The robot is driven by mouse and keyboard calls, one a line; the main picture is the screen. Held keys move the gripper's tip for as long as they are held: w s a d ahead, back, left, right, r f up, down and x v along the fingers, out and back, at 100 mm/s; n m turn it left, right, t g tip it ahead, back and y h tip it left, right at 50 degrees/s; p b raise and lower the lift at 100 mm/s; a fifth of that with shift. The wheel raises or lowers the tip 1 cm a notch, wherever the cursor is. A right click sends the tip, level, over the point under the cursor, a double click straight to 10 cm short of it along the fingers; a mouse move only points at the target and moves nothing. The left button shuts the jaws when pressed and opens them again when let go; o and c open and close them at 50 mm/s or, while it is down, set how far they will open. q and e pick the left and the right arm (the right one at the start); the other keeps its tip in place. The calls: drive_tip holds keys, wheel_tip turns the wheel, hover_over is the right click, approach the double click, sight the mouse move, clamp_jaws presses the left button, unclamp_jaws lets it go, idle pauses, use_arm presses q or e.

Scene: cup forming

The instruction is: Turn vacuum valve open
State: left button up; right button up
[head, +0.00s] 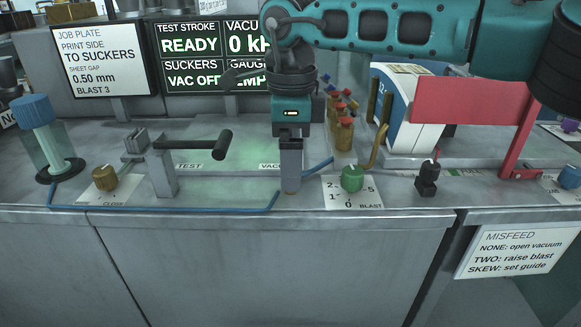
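The vacuum valve is not clearly seen. A label starting "VACU" (268,166) is on the bench top, and my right gripper (290,190) stands just right of it, pointing down. Its fingers overlap in this view and cover whatever is behind them, likely the valve. A small brownish spot shows at the fingertips. I cannot tell whether they are shut on something. A blue line (170,208) runs along the bench edge to the gripper, and a blue piece (319,165) shows on its other side. My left gripper is not in view.
A black-handled lever (205,147) stands left of the gripper. A green blast knob (352,177) is close on its right. A brass knob (104,177), a blue-capped cylinder (42,140), a black toggle (428,178) and a red frame (470,101) stand further out. The screen (190,45) reads READY and VAC OFF.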

drive_tip(key=shift+f, duration=0.85)
drive_tip(key=c, duration=1.1)
drive_tip(key=shift+o, duration=0.2)
